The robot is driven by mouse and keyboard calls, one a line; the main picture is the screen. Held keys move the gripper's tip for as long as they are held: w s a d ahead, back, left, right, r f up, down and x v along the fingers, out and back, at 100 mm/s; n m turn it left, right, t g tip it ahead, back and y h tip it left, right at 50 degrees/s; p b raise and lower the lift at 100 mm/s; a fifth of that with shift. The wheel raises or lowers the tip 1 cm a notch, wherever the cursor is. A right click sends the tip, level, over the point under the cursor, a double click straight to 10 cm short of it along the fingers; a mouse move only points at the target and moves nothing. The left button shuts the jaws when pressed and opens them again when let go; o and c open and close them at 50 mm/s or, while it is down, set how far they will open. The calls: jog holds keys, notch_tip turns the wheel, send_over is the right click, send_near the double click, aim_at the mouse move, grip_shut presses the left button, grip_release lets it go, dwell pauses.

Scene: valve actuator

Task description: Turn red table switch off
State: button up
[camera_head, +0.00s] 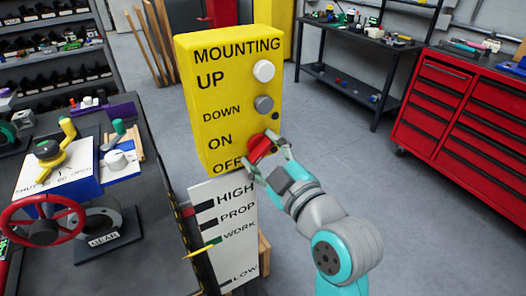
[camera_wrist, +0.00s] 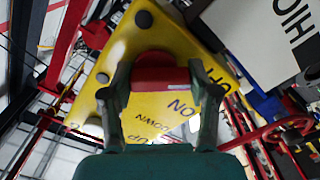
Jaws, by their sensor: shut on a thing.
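The red switch (camera_head: 259,148) is a round red knob low on the right side of the yellow control box (camera_head: 215,100), next to the printed words ON and OFF. In the wrist view the red switch (camera_wrist: 160,75) sits between the two fingers of my gripper (camera_wrist: 165,85). In the head view my gripper (camera_head: 264,157) reaches the knob from the lower right, with a finger on each side. It is shut on the knob. The fingers hide part of the knob, so I cannot tell exactly where it points.
A white knob (camera_head: 264,71) and a grey knob (camera_head: 263,104) sit above on the same box. A white panel (camera_head: 228,215) marked HIGH to LOW stands below. A table with a red handwheel (camera_head: 42,221) is at left, a red tool cabinet (camera_head: 465,115) at right. The floor between is clear.

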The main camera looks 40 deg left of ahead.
jog(key=o, duration=1.2)
jog(key=shift+c, duration=0.2)
jog(key=v, duration=1.2)
